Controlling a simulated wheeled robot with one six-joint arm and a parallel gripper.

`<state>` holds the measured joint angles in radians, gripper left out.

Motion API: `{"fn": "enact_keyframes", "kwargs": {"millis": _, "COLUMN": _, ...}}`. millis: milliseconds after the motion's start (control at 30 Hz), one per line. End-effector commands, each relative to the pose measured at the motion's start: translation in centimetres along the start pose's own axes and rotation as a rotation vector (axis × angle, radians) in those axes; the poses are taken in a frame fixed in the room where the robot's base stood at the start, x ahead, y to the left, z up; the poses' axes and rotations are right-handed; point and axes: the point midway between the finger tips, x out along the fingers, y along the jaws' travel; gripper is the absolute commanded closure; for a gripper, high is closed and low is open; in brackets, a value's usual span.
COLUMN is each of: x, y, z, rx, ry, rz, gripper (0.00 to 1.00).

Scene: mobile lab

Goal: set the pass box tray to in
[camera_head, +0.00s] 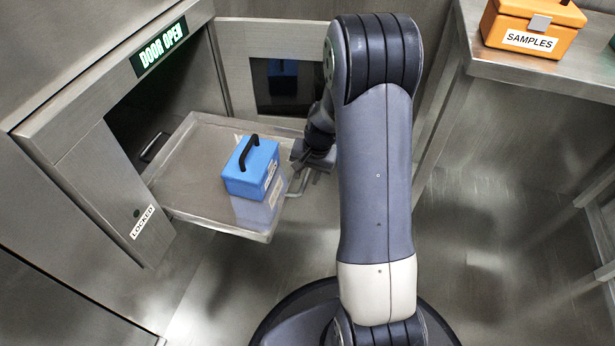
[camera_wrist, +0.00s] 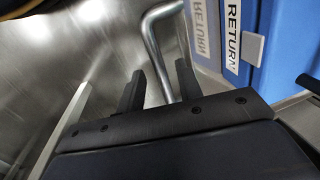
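The pass box tray (camera_head: 185,180) is a flat metal tray that sticks out of the pass box opening. A bent metal handle (camera_head: 300,186) is at its right side; its rod also shows in the wrist view (camera_wrist: 153,42). My gripper (camera_head: 308,170) is at this handle, partly hidden by my arm. In the wrist view, my two dark fingers (camera_wrist: 158,88) stand apart with the handle rod between them. A gap shows beside the rod, so the gripper looks open around it. A blue case (camera_head: 250,168) stands on the tray; its RETURN label shows in the wrist view (camera_wrist: 233,35).
The pass box door (camera_head: 238,70) is swung open behind the tray, and the sign (camera_head: 160,48) reads DOOR OPEN. A LOCKED label (camera_head: 142,222) is on the front panel. An orange SAMPLES case (camera_head: 530,25) stands on a bench (camera_head: 590,82) at right. Open floor shows at lower right.

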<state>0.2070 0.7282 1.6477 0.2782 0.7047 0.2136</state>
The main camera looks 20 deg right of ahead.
Motion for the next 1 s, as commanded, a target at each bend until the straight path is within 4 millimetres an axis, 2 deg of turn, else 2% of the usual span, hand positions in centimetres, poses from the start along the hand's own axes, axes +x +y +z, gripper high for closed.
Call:
{"fn": "enact_keyframes", "kwargs": {"millis": 300, "x": 0.27, "y": -0.02, "z": -0.03, "rx": 0.0, "ry": 0.001, "rz": -0.001, "gripper": 0.66}}
{"fn": "enact_keyframes", "kwargs": {"millis": 733, "x": 0.26, "y": -0.01, "z": -0.03, "rx": 0.001, "ry": 0.001, "rz": 0.0, "gripper": 1.0}}
{"fn": "enact_keyframes", "kwargs": {"millis": 1000, "x": 0.26, "y": -0.01, "z": -0.02, "rx": 0.001, "ry": 0.001, "rz": 0.0, "gripper": 1.0}}
